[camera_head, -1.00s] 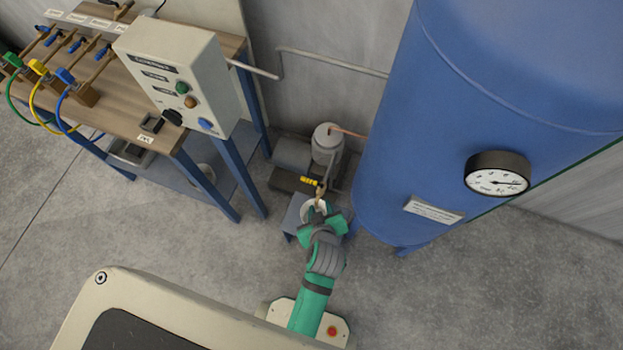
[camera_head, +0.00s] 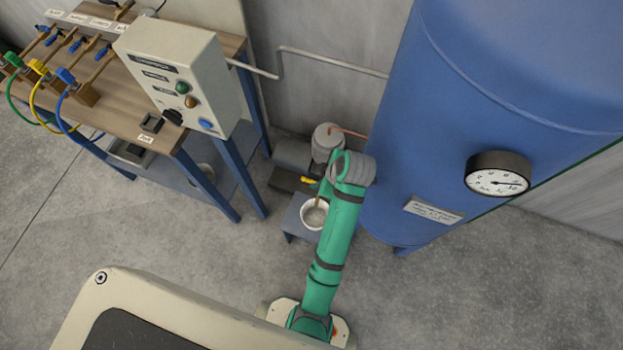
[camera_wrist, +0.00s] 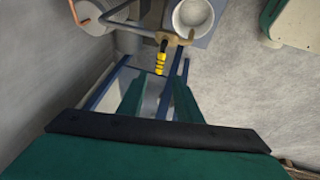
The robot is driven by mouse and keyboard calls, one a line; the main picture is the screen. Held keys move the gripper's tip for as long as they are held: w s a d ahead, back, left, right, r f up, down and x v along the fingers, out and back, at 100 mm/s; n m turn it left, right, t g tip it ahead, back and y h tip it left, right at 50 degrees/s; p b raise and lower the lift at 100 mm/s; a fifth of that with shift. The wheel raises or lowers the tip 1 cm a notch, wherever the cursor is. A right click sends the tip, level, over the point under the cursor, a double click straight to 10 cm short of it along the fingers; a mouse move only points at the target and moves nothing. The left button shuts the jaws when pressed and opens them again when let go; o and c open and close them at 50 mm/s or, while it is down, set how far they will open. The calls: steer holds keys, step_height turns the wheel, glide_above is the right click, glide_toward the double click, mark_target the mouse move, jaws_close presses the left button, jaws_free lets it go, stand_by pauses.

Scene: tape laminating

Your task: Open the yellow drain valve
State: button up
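The yellow drain valve handle (camera_head: 307,180) shows as a small piece just left of my arm, by the grey pump unit. In the wrist view the yellow handle (camera_wrist: 161,60) lies just beyond the fingertips, about midway between them, on a brownish pipe fitting. My gripper (camera_wrist: 159,80) is open, its two fingers apart with nothing visibly held. In the head view my green arm hides the gripper. I cannot tell whether any finger touches the handle.
A white cup (camera_head: 314,216) stands on a small grey stand (camera_head: 296,222) below the valve. The big blue tank (camera_head: 480,110) is close on the right. A control box (camera_head: 185,80) and workbench (camera_head: 120,95) stand left. The floor in front is open.

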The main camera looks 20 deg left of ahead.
mark_target(309, 180)
steer(key=x, duration=0.8)
steer(key=shift+a+f, duration=0.1)
steer(key=shift+c, duration=0.4)
jaws_close()
steer(key=shift+w, duration=0.15)
